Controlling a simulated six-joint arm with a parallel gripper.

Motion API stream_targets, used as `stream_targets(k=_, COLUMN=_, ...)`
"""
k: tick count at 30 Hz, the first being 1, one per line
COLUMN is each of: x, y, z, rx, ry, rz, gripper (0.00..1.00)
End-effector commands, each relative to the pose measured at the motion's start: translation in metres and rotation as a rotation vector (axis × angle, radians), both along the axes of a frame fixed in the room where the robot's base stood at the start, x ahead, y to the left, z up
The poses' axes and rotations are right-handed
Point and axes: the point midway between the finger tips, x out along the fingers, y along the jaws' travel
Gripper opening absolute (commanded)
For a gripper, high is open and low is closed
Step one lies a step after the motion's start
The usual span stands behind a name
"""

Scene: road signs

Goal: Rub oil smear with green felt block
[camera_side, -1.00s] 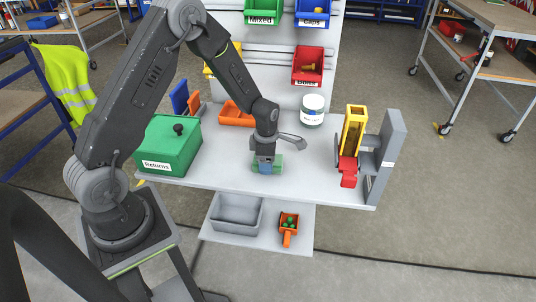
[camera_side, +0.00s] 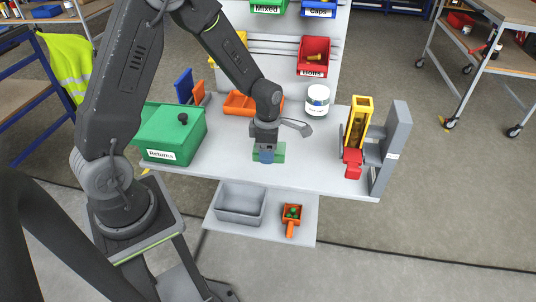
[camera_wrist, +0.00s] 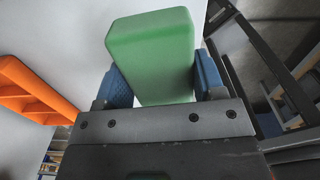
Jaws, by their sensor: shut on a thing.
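The green felt block (camera_side: 275,153) is held in my gripper (camera_side: 266,156) at the front middle of the grey table. In the wrist view the block (camera_wrist: 152,50) sits between my two blue finger pads, and my gripper (camera_wrist: 160,88) is shut on it. The block is at or just above the table top; I cannot tell whether it touches. No oil smear can be made out in either view; it may be hidden under the block or the gripper.
A green Returns box (camera_side: 172,135) stands left of my gripper, with an orange tray (camera_side: 238,103) behind. A white jar (camera_side: 317,100) and a yellow-and-red dispenser (camera_side: 357,135) stand to the right. A grey bin (camera_side: 240,204) and an orange scoop (camera_side: 291,216) lie on the lower shelf.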

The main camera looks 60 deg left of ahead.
Motion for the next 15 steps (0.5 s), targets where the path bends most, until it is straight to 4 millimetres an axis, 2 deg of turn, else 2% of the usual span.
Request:
stream_targets(k=6, x=0.001, y=0.000, z=0.020, rx=0.001, ry=-0.003, rz=0.000, gripper=0.41)
stream_targets(k=15, x=0.000, y=0.000, z=0.031, rx=0.000, ry=-0.001, rz=0.000, gripper=0.41)
